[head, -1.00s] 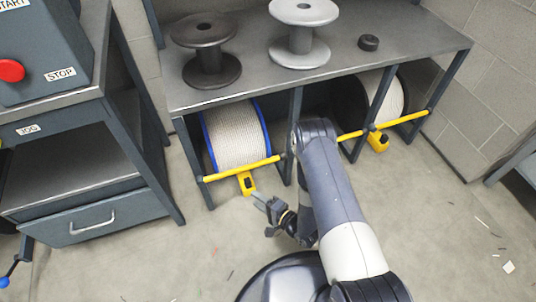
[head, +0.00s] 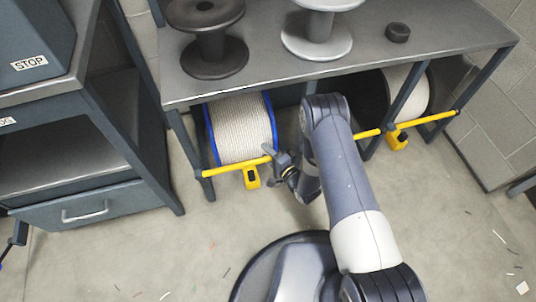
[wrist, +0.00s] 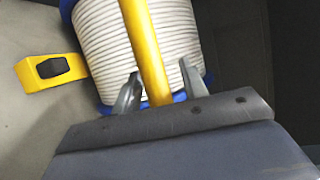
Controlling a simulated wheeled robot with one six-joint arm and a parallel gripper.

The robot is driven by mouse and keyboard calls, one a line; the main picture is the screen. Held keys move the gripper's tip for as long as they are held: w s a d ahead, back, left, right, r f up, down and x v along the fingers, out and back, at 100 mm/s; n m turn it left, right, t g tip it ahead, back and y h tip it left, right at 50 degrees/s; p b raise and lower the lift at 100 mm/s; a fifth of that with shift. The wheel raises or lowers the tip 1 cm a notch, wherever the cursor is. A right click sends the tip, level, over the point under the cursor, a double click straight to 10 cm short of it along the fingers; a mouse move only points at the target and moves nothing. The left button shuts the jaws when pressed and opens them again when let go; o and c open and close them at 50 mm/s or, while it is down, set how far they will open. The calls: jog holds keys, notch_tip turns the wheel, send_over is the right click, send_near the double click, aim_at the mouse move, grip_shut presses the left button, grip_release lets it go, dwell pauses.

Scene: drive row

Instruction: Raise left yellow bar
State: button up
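The left yellow bar (head: 226,169) runs across the front of a blue-rimmed reel of pale rope (head: 240,128) under the shelf. In the wrist view the bar (wrist: 145,42) comes down the picture between my fingers. My gripper (head: 273,156) is at the bar's right end. In the wrist view my gripper (wrist: 160,83) is open, one finger on each side of the bar, with gaps showing. A yellow block with a black insert (head: 252,177) hangs below the bar and shows left of it in the wrist view (wrist: 52,70). My arm hides the bar's far right end.
Another yellow bar (head: 434,118) with a yellow block (head: 397,139) crosses a second reel (head: 407,90) at right. A dark spool (head: 214,52) and a grey spool (head: 317,37) stand on the shelf top (head: 400,52). A drawer cabinet (head: 88,205) stands at left. Floor in front is mostly clear.

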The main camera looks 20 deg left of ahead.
grip_shut()
dwell(0.3)
jog(key=shift+r, duration=0.1)
jog(key=s+a+r+n+h+p, duration=0.1)
jog(key=a+r+n+h+p, duration=0.2)
jog(key=r, duration=0.4)
jog(key=s+a+r+n+p, duration=0.1)
jog(key=r+n+p, duration=0.1)
jog(key=r+p, duration=0.45)
jog(key=s+a+r+n+t+h+p, duration=0.2)
jog(key=s+a+r+n+h, duration=0.2)
jog(key=s+a+r, duration=0.4)
jog(key=shift+a+r+n, duration=0.7)
jog(key=shift+a+r, duration=0.95)
jog(key=shift+a, duration=0.6)
jog(key=shift+s, duration=0.1)
